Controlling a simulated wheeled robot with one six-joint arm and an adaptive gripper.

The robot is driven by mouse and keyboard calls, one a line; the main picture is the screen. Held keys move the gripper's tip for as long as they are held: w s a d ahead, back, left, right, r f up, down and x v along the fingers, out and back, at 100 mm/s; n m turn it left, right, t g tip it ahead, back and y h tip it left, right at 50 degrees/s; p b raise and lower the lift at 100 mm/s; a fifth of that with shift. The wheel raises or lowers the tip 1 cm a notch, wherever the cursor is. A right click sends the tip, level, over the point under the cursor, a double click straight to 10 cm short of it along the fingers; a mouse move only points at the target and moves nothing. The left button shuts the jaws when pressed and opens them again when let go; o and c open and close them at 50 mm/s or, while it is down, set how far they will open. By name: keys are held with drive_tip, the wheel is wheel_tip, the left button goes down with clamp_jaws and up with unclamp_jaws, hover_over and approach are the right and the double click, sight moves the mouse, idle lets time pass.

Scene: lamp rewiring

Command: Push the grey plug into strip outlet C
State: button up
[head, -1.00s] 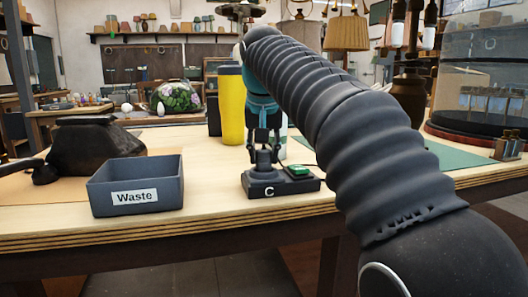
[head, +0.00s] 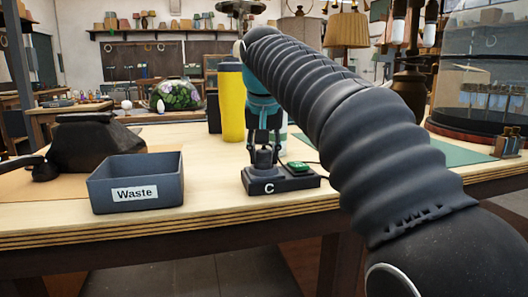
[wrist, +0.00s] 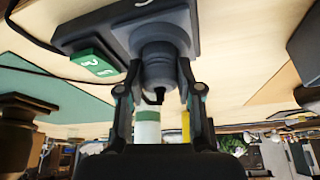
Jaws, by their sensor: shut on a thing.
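The black power strip (head: 312,182) marked C lies near the table's front edge, with a lit green switch (head: 299,167) on its right part. The grey plug (head: 263,159) is upright over the outlet by the letter C. My gripper (head: 263,150) points down and is shut on it. In the wrist view the plug (wrist: 158,62) is between the two fingers, with its wide end against or very close to the strip (wrist: 85,30). The outlet's holes and the plug's pins are hidden, so I cannot tell how deep it sits.
A grey Waste bin (head: 168,165) stands left of the strip. A yellow cylinder (head: 232,105) and a white-and-green bottle stand behind my gripper. A dark cable runs from the strip. A glass dome (head: 480,85) is at the far right.

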drive_tip(key=shift+f, duration=0.1)
drive_tip(key=o, duration=1.2)
wheel_tip(320, 180, up, 5)
drive_tip(key=p, duration=0.4)
drive_tip(key=shift+p, duration=0.4)
drive_tip(key=shift+r, duration=1)
